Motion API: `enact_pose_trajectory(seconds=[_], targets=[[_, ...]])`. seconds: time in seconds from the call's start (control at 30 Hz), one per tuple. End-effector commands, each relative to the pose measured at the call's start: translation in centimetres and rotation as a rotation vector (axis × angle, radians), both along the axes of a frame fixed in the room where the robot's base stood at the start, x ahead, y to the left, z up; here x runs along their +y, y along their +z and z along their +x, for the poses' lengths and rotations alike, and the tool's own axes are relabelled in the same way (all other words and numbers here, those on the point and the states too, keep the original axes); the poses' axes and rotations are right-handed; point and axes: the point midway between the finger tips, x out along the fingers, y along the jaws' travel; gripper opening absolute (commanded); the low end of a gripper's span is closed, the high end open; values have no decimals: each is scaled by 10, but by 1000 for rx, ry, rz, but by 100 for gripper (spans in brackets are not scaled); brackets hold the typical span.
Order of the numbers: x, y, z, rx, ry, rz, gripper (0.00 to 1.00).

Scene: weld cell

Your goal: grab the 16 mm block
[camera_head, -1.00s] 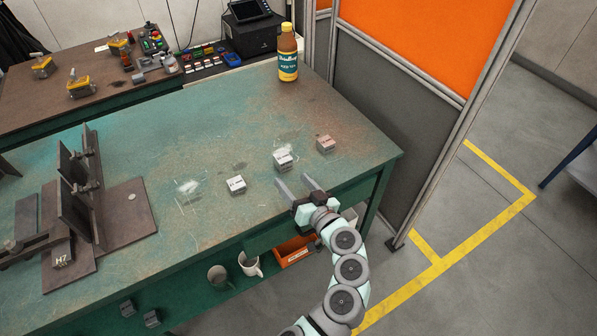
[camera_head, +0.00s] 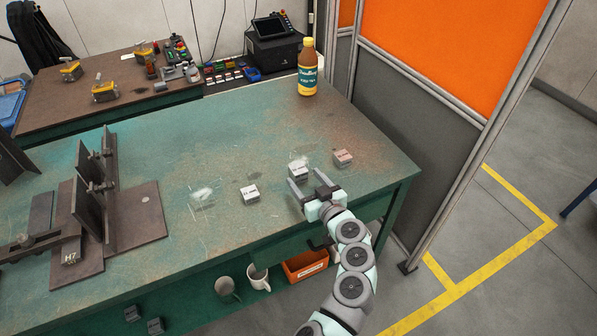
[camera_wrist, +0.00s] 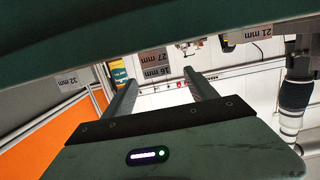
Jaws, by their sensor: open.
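Two small grey blocks form a stack in the middle of the table's right part. The upper one (camera_head: 298,169) bears a label that appears to read 16 mm; it shows upside down in the wrist view (camera_wrist: 156,73). The lower block (camera_wrist: 155,56) is labelled 27 mm. My gripper (camera_head: 305,177) is open and empty at the near side of the stack, its fingers pointing towards it. In the wrist view the stack lies between the fingertips, beyond them. I cannot tell whether the tips overlap its sides.
On the green table (camera_head: 220,160), the 21 mm block (camera_head: 250,194) sits left of the stack and the 32 mm block (camera_head: 343,158) behind right. A steel fixture (camera_head: 95,205) fills the left. An orange panel (camera_head: 450,45) stands right.

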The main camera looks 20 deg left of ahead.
Motion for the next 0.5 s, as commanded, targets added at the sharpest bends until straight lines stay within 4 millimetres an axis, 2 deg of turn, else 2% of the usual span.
enact_pose_trajectory(seconds=[0.3, 0.5], targets=[[23, -3, 26, -1, 1, -1, 66], [28, -4, 29, 1, 1, -1, 66]])
